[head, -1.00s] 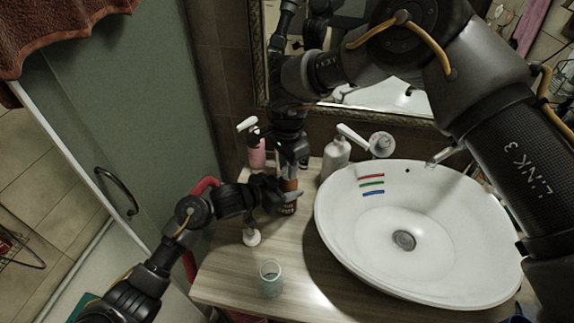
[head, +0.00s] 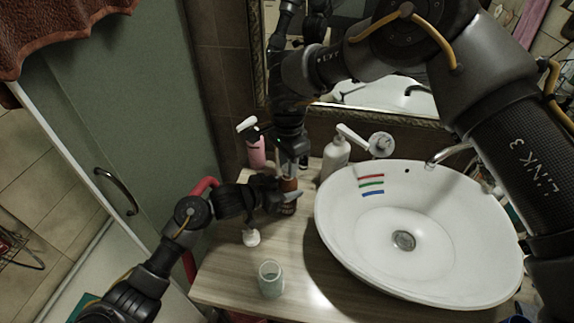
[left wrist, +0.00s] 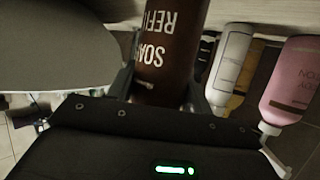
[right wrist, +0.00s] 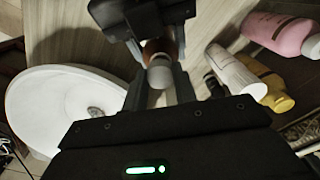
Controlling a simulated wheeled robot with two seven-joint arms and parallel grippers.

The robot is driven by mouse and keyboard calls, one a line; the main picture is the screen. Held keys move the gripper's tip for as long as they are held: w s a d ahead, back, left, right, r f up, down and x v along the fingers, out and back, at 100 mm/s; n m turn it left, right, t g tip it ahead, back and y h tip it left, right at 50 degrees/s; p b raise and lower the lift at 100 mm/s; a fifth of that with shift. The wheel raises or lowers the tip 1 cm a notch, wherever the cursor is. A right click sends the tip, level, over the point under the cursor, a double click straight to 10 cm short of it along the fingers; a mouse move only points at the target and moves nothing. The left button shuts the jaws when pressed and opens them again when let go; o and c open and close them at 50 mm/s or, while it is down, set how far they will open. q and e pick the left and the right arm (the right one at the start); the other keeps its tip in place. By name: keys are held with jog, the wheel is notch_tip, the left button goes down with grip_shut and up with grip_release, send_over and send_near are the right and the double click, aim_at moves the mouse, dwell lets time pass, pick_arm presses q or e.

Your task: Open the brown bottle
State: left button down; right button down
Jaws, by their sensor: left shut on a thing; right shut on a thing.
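The brown bottle (head: 289,187) stands upright on the wooden counter, left of the basin. My left gripper (head: 288,199) is shut around its body from the side. The bottle's lettering shows upside down in the left wrist view (left wrist: 165,45). My right gripper (head: 289,167) points down from above and is shut on the bottle's pale cap (right wrist: 160,74), which sits between its fingertips in the right wrist view. The brown neck area (right wrist: 160,48) shows just beyond the cap. I cannot tell whether the cap is loose.
A white basin (head: 340,237) is close on the right. A pink bottle (head: 257,153) and a white pump bottle (head: 335,157) stand behind. A clear cup (head: 271,279) and a small white item (head: 251,238) are at the front left. A yellow bottle (right wrist: 276,97) shows in the right wrist view.

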pick_arm(q)
jog(key=shift+f, duration=0.3)
pick_arm(e)
jog(key=shift+d+r, duration=0.1)
jog(key=shift+r, duration=0.5)
jog(key=shift+r, duration=2)
pick_arm(q)
jog(key=c, duration=1)
grip_release()
jog(key=o, duration=0.5)
jog(key=shift+r, duration=0.15)
pick_arm(e)
jog(key=shift+f, duration=0.2)
pick_arm(q)
jog(key=v, duration=1.2)
jog(key=shift+r, duration=0.15)
pick_arm(e)
jog(key=shift+r, duration=0.1)
